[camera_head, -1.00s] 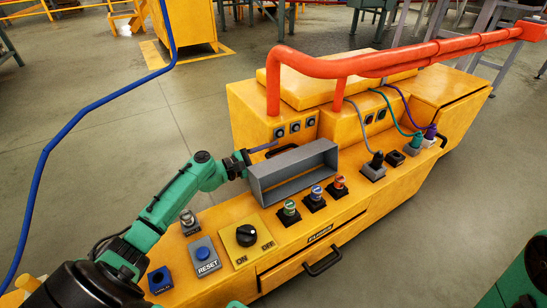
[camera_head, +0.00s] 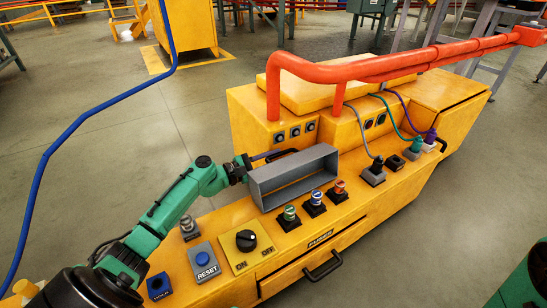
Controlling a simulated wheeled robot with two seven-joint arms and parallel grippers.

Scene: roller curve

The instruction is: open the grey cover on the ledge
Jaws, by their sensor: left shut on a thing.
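The grey cover (camera_head: 318,178) is a long, open-fronted box shape on the yellow ledge, in the middle of the view, behind the coloured buttons. My left arm comes in from the lower left. My left gripper (camera_head: 248,163) is at the cover's left end and is shut on the cover, near its upper left edge. The exact contact is small and partly hidden. My right gripper is out of view; only part of a green arm shows at the right edge.
A black knob (camera_head: 246,240) and a RESET button (camera_head: 203,258) are nearer. An orange-red pipe (camera_head: 400,66) runs above the back. A black drawer handle (camera_head: 323,267) sticks out in front.

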